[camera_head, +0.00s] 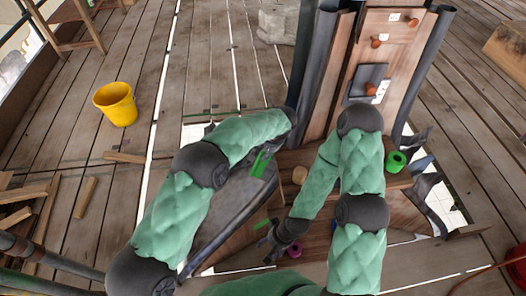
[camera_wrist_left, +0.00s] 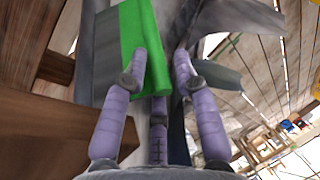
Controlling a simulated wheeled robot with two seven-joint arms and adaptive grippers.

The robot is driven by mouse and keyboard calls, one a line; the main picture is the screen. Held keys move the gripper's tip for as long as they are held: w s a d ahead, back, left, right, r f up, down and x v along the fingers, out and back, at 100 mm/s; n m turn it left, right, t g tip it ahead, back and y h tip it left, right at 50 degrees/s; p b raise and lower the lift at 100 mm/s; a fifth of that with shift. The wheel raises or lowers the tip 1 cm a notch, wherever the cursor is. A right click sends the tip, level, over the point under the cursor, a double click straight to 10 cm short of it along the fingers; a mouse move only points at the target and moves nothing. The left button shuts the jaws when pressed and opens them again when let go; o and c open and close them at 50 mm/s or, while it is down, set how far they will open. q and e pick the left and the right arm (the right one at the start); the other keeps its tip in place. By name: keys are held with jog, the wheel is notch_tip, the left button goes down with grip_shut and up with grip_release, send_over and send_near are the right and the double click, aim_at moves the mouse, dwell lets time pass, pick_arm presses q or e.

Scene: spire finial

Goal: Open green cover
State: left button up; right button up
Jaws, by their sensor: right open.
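A bright green cover (camera_head: 261,164) shows as a narrow strip beside the dark curved panel in the head view. In the left wrist view a long green piece (camera_wrist_left: 128,40), which looks like that cover, lies close beyond my left gripper (camera_wrist_left: 160,75). One finger overlaps its face and another stands right of it. I cannot tell whether the fingers touch or grip it. In the head view my left forearm hides most of that hand. My right gripper (camera_head: 282,240) is open and low in the middle, near a pink ring (camera_head: 293,250) and a small green piece (camera_head: 262,223).
A wooden spire with dark side rails stands at upper right, bearing orange knobs (camera_head: 376,42) and a grey box (camera_head: 369,82).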

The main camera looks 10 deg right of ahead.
aim_at(271, 165)
dwell(0.3)
pick_arm(q)
jog(key=shift+r, duration=0.2)
jog(key=v, duration=1.1)
jog(key=shift+r, duration=0.25)
jog(key=shift+s+d, duration=0.1)
